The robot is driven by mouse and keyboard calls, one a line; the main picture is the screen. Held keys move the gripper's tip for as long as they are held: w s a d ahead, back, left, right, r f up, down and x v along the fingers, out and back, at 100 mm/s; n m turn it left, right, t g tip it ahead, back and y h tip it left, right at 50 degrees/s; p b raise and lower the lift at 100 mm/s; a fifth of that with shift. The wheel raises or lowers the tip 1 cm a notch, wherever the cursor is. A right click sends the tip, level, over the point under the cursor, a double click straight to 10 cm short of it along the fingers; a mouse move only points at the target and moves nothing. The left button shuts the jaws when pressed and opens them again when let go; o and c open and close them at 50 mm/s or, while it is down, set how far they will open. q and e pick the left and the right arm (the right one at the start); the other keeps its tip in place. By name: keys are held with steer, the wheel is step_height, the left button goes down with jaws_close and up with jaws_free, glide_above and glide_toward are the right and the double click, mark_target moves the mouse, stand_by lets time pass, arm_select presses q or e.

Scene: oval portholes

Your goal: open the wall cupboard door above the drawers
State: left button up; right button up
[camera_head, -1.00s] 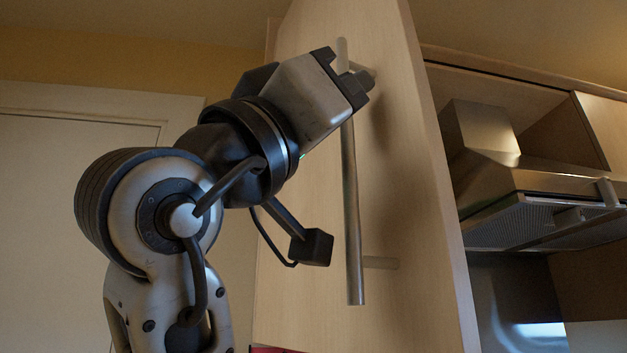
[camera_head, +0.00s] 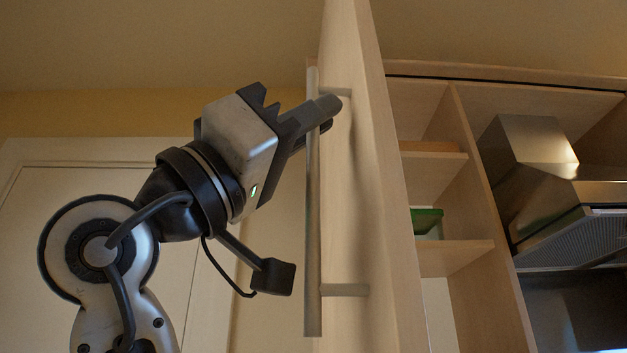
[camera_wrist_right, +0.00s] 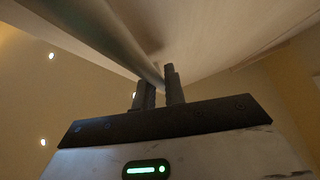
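The wall cupboard door (camera_head: 372,200) stands well open, seen nearly edge-on in the head view. Its long vertical bar handle (camera_head: 312,230) is on the face towards the left. My right gripper (camera_head: 328,110) is at the upper part of the handle, with its fingers on either side of the bar. In the right wrist view, the handle (camera_wrist_right: 112,42) runs in between the close-set fingers of my right gripper (camera_wrist_right: 159,88), which looks shut on it. My left gripper is in neither view. The drawers are not in view.
Right of the door, the open cupboard shows pale shelves (camera_head: 455,258) with a green container (camera_head: 427,222) on one. A metal range hood (camera_head: 570,215) is at the far right. A pale room door (camera_head: 60,215) stands behind my arm on the left.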

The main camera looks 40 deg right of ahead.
steer(key=o, duration=0.4)
steer(key=shift+r, duration=0.1)
steer(key=shift+c, duration=0.2)
arm_select(q)
steer(key=b, duration=0.2)
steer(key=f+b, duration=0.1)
steer(key=b, duration=0.1)
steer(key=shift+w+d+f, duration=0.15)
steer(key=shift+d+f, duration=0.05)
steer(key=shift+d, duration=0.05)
arm_select(e)
steer(key=v, duration=1.6)
steer(key=shift+d, duration=0.1)
